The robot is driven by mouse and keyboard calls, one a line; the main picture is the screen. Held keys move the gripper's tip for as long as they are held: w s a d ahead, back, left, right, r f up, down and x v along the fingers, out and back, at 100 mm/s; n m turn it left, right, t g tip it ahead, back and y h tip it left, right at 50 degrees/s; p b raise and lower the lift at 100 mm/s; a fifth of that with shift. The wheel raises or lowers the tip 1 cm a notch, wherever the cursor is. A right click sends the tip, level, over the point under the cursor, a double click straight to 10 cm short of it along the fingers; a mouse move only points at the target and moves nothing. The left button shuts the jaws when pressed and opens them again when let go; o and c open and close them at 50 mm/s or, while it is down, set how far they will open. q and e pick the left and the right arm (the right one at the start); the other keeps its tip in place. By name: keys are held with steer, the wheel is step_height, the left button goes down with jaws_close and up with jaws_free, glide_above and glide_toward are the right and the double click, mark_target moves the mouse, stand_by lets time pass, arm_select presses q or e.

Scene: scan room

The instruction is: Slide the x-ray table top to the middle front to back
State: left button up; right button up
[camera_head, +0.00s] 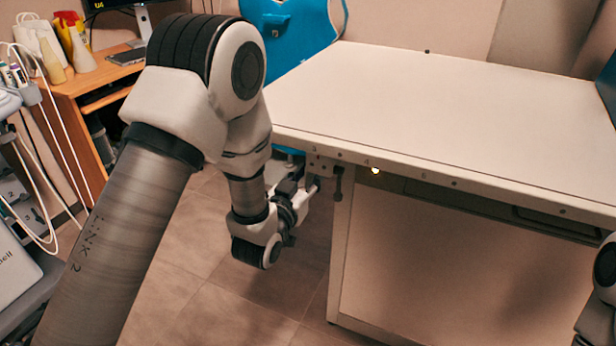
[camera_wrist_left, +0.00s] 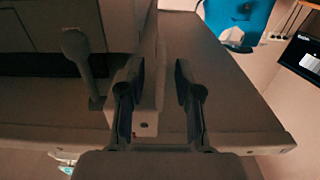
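The x-ray table top (camera_head: 430,100) is a wide pale slab with a front rail on a boxy base. My left gripper (camera_head: 303,190) is just below the rail, near the table's left front corner, partly hidden by its own wrist. In the left wrist view, the fingers (camera_wrist_left: 158,100) are apart, with a pale block (camera_wrist_left: 148,112) between them. The block is close to the left finger, with a gap to the right one; contact is unclear. A dark knob on a stem (camera_head: 337,182) hangs beside the gripper; it also shows in the wrist view (camera_wrist_left: 78,50). My right gripper is not in view.
A blue chair (camera_head: 290,30) stands behind the table's left end. A wooden desk (camera_head: 75,85) with bottles and a monitor is at the back left. Cabled equipment (camera_head: 20,240) stands at the left edge. Tiled floor (camera_head: 215,290) is clear left of the base.

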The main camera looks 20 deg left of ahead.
arm_select(q)
steer(key=shift+f, duration=0.15)
steer(key=shift+s, duration=0.35)
steer(key=s, duration=0.6)
steer(key=shift+s+a, duration=0.15)
steer(key=shift+s, duration=0.25)
steer(key=r+p, duration=0.1)
steer(key=w+p, duration=0.1)
steer(key=shift+r+p, duration=0.35)
steer(key=shift+p, duration=0.05)
steer(key=shift+w+f+b, duration=0.3)
steer(key=shift+w+f, duration=0.2)
steer(key=shift+w, duration=0.05)
steer(key=w, duration=0.6)
steer(key=shift+w+r, duration=0.1)
steer(key=shift+w, duration=0.3)
jaws_close()
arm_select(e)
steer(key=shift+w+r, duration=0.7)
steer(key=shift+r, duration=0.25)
